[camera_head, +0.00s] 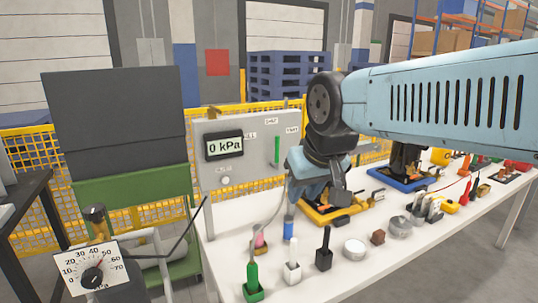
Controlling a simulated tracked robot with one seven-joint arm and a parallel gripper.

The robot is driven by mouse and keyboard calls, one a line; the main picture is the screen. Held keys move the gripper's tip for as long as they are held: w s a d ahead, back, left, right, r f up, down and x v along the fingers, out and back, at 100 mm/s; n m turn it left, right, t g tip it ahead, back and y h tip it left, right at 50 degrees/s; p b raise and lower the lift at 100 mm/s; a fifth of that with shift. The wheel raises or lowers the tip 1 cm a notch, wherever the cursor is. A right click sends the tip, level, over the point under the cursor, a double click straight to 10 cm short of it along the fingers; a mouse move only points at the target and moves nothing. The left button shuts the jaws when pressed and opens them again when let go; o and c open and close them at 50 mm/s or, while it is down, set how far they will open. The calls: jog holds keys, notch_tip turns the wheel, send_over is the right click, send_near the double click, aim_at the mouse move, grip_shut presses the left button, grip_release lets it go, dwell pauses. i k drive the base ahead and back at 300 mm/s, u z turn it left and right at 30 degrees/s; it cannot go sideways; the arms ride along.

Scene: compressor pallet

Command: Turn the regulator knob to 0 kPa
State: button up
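A white dial plate (70,283) with a scale from 0 to 70 stands at the bottom left. A dark round knob (92,277) sits at its middle. A small pointer mark seems to lean up and to the right, but it is too small to read surely. A black-framed display (224,145) on the grey panel reads "0 kPa". My gripper (342,203) hangs in front of the panel's right side, above the white table, far to the right of the dial. Its fingers are small and dark, and I cannot tell whether they are open.
The white table (325,285) carries several small holders, tools and yellow and blue trays. A green vertical bar (277,151) is on the panel. A brass-coloured cylinder (96,220) stands behind the dial. A dark and green cabinet (115,120) and yellow mesh fence (35,160) stand behind.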

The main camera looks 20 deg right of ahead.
aim_at(92, 277)
jog(key=u, duration=1.5)
jog(key=k, duration=0.5)
jog(key=z, duration=1.2)
jog(key=i, duration=0.65)
jog(key=u, duration=0.1)
